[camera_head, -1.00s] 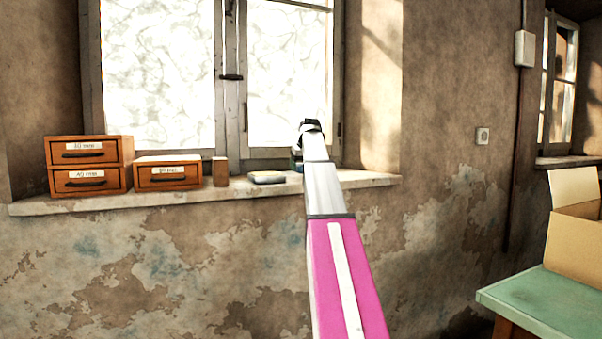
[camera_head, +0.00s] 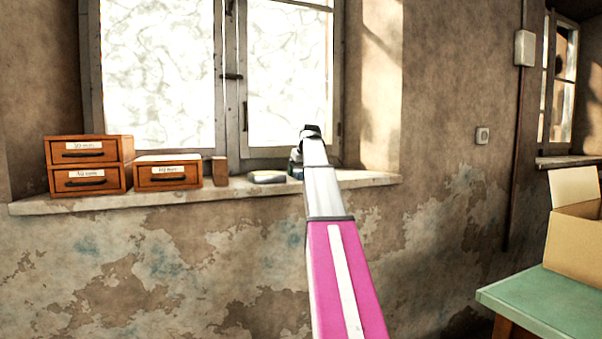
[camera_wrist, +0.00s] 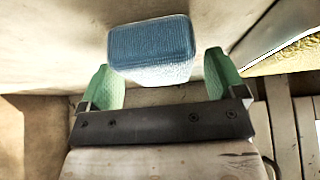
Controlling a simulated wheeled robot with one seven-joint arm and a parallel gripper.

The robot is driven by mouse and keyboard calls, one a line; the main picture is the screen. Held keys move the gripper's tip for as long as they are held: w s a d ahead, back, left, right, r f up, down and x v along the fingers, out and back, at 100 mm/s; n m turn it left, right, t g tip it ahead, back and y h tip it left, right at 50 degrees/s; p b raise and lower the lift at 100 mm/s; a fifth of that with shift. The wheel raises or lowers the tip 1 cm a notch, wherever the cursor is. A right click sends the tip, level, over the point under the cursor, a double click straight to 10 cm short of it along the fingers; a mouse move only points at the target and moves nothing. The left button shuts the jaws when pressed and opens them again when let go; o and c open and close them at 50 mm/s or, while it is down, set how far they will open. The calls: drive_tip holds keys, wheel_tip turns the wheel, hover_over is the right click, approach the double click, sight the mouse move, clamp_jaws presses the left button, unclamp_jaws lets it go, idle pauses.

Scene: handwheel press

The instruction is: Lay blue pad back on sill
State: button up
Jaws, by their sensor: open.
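The blue pad (camera_wrist: 152,42) shows in the wrist view, with a blue textured face and a whitish side. It lies just ahead of and partly between the two green fingers of my gripper (camera_wrist: 159,64). The fingers are apart, with a visible gap on the right; the left fingertip is very close to the pad, and I cannot tell whether they touch. In the head view my arm hides most of the gripper, low over the right part of the sill (camera_head: 355,181). A small bluish patch (camera_head: 296,168) shows beside the arm there; I cannot tell exactly what it is.
A pale pad (camera_head: 267,177) lies on the sill left of my arm. A small brown block (camera_head: 220,171) and wooden drawer boxes (camera_head: 88,165) stand farther left. The window (camera_head: 285,75) is close behind. A green table (camera_head: 540,300) with a cardboard box (camera_head: 575,245) is at right.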

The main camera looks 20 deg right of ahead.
drive_tip(key=v, duration=1.2)
